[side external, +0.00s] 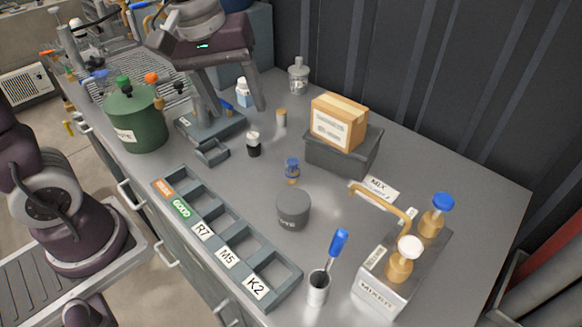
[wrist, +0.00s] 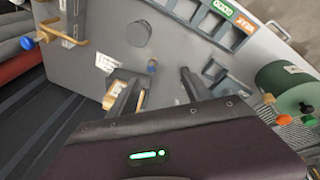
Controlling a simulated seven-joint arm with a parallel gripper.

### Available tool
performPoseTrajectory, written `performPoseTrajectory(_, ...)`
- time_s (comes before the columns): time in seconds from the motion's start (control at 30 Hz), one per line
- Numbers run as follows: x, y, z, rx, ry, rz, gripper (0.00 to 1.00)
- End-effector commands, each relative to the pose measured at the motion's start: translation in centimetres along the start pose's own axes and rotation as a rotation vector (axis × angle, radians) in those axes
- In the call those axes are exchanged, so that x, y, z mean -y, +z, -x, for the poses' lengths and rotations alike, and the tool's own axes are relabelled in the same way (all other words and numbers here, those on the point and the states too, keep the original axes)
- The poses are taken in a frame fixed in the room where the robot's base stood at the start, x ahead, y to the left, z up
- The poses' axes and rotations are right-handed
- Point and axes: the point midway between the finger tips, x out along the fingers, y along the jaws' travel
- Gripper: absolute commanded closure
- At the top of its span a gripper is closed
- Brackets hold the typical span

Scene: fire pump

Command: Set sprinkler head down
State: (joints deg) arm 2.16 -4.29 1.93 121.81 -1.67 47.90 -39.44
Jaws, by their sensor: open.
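A small blue-and-brass piece (side external: 292,168), which looks like the sprinkler head, stands on the grey bench top. It also shows in the wrist view (wrist: 152,68), beyond and between my fingertips. My gripper (side external: 232,112) is open, with its two fingers spread wide, over the far left part of the bench near a low grey-blue stand (side external: 205,126). Nothing shows held between the fingers in the wrist view (wrist: 157,82). The piece is apart from my gripper, to its right in the side view.
A sorting tray (side external: 225,245) with label plates runs along the front edge. A green tank (side external: 134,118), a dark round pot (side external: 293,209), a grey bin with a cardboard box (side external: 338,122) and a mixer box (side external: 384,283) stand around. Bare bench lies right of the bin.

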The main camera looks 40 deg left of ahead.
Motion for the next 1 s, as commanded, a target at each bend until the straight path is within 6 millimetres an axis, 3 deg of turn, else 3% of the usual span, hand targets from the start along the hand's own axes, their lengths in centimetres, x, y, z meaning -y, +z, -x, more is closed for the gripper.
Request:
performPoseTrajectory(0.1, -3.1, -3.5, -7.0, 0.074, -0.095, 0.308, 0.42)
performPoseTrajectory(0.2, -4.4, -4.9, -12.4, 0.097, -0.164, 0.516, 0.42)
performPoseTrajectory(0.3, -5.0, -5.5, -16.1, 0.102, -0.209, 0.646, 0.42)
performPoseTrajectory(0.8, -4.4, -4.9, -24.1, 0.103, -0.234, 0.710, 0.42)
performPoseTrajectory(1.0, -4.3, -4.8, -24.7, 0.102, -0.230, 0.711, 0.42)
